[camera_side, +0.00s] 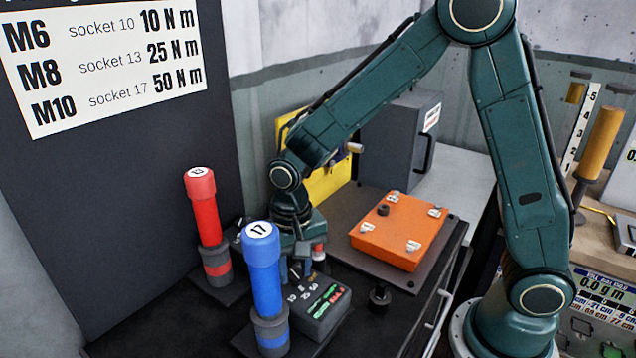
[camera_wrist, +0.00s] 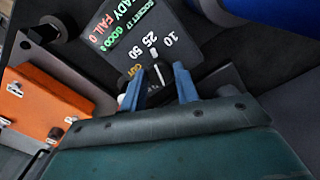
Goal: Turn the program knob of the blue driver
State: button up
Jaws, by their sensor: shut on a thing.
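The blue driver (camera_side: 264,280), marked 17 on its cap, stands upright in a holder. Its dark control box (camera_side: 322,300) is just to the right, with a lit display and the marks 10, 25 and 50. The box also shows in the wrist view (camera_wrist: 140,30), its display reading READY and FAIL 0. My gripper (camera_side: 300,272) reaches down over the box's back part. In the wrist view its two blue fingers (camera_wrist: 158,70) are shut on the dark program knob (camera_wrist: 159,77). The knob's white pointer line appears to face roughly the 25 mark.
A red driver (camera_side: 201,205), marked 13, stands close behind the blue one. An orange cover (camera_side: 397,232) with pale clips lies on a plate to the right. A loose dark round part (camera_side: 380,297) sits near the bench edge. A grey case (camera_side: 400,135) stands behind.

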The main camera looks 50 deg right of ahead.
aim_at(295, 273)
jog(key=shift+n, duration=0.4)
jog(key=n, duration=0.3)
jog(key=shift+n, duration=2)
jog(key=o, duration=1)
jog(key=shift+c, duration=0.2)
notch_tip(295, 273, up, 14)
